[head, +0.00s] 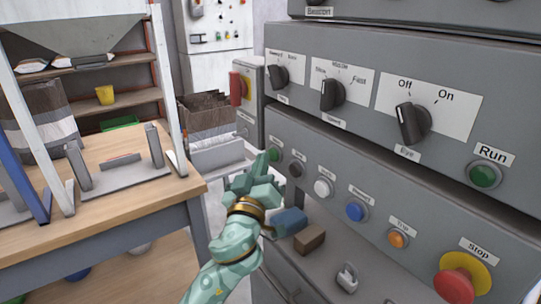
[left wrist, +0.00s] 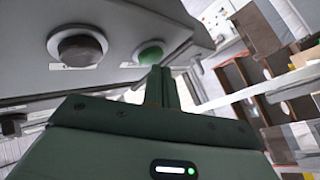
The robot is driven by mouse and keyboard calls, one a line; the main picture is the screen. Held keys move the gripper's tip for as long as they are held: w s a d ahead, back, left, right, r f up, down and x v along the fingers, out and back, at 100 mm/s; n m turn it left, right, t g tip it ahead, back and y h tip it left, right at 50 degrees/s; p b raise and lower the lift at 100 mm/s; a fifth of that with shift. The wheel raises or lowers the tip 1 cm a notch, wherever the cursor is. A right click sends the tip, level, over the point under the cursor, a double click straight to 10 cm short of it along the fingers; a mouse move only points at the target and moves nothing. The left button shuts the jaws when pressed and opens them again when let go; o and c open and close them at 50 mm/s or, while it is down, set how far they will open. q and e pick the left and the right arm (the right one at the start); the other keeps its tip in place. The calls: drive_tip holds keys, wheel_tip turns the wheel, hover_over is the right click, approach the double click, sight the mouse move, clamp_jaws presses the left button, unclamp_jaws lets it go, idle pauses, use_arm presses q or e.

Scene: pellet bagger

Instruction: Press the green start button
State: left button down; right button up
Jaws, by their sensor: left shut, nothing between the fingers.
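A green button (head: 275,155) sits at the far left end of the lower row on the grey control panel. Its label is not readable. My left gripper (head: 262,163) is shut and empty, with its fingertips right beside this button in the head view. In the left wrist view, the green button (left wrist: 150,53) is just beyond the tips of my left gripper (left wrist: 161,72). I cannot tell whether they touch. A second green round button or lamp (head: 484,175), labelled Run, is at the panel's right. My right gripper is not in view.
Black, white, blue and orange buttons and a red Stop button (head: 455,287) continue the row. Rotary knobs (head: 411,123) stick out above. A wooden table (head: 100,222) stands left. A blue block (head: 289,221) and a brown block (head: 309,239) lie below the panel.

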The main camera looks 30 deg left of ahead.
use_arm(q)
drive_tip(key=shift+w+d, duration=0.1)
drive_tip(key=shift+w, duration=0.2)
idle(0.4)
drive_tip(key=shift+s+a, duration=0.25)
drive_tip(key=shift+s, duration=0.45)
drive_tip(key=s+a+p, duration=0.1)
drive_tip(key=s+a, duration=0.1)
drive_tip(key=s, duration=0.3)
drive_tip(key=shift+s+a, duration=0.15)
drive_tip(key=shift+s, duration=0.15)
